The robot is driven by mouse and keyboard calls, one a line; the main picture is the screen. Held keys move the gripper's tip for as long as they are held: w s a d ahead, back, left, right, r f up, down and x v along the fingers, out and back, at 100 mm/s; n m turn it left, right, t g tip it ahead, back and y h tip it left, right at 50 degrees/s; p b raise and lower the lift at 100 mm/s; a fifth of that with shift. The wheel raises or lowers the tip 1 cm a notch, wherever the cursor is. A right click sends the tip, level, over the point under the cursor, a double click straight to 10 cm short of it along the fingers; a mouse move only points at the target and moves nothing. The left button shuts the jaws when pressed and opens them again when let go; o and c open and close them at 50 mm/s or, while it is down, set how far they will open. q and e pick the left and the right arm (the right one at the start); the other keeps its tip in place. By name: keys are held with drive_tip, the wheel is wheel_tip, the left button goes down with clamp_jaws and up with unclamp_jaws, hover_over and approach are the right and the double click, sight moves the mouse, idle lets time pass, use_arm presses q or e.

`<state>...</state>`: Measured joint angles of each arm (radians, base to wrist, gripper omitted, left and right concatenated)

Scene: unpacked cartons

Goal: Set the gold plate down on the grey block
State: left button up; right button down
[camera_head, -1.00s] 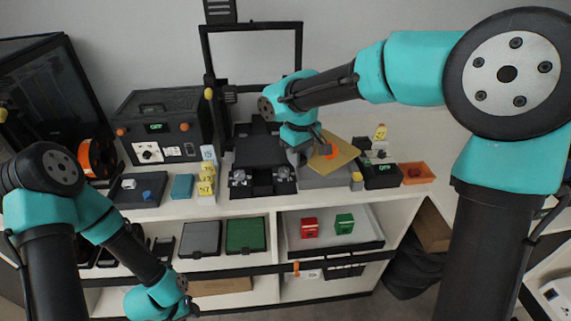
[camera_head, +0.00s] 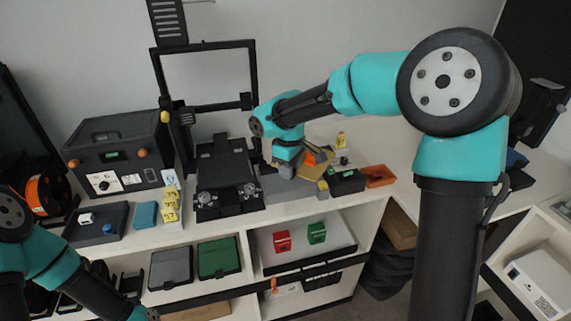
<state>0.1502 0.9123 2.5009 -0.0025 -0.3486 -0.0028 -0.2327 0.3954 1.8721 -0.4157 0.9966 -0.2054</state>
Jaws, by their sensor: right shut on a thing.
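The gold plate (camera_head: 318,168) is in the grasp of my right gripper (camera_head: 310,160), whose fingers partly cover it. The plate looks tilted and is over the right part of the grey block (camera_head: 275,188) on the white counter. I cannot tell whether the plate touches the block, as the gripper and plate hide much of it. My left arm comes in at the lower left, and its gripper is below the picture's edge.
A black device (camera_head: 225,180) stands left of the block. A small black box (camera_head: 346,181), a yellow item (camera_head: 340,140) and an orange tray (camera_head: 378,176) are close on the right. Red (camera_head: 282,241) and green (camera_head: 317,233) boxes sit on the shelf below.

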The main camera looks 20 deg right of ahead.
sight(298, 175)
drive_tip(key=f+n, duration=0.1)
drive_tip(key=d+f+n, duration=0.1)
drive_tip(key=n, duration=0.1)
drive_tip(key=f+n, duration=0.1)
drive_tip(key=n, duration=0.1)
drive_tip(key=shift+s+d, duration=0.2)
drive_tip(key=shift+s, duration=0.05)
drive_tip(key=n, duration=0.1)
drive_tip(key=f+n, duration=0.1)
drive_tip(key=n, duration=0.1)
drive_tip(key=d+f+n, duration=0.1)
drive_tip(key=shift+s, duration=0.25)
drive_tip(key=shift+w, duration=0.1)
drive_tip(key=shift+w+f, duration=1.15)
drive_tip(key=shift+f, duration=0.05)
drive_tip(key=shift+w+d, duration=0.1)
drive_tip(key=shift+w, duration=0.05)
drive_tip(key=shift+f, duration=1.15)
drive_tip(key=c, duration=0.7)
unclamp_jaws()
drive_tip(key=shift+c, duration=0.2)
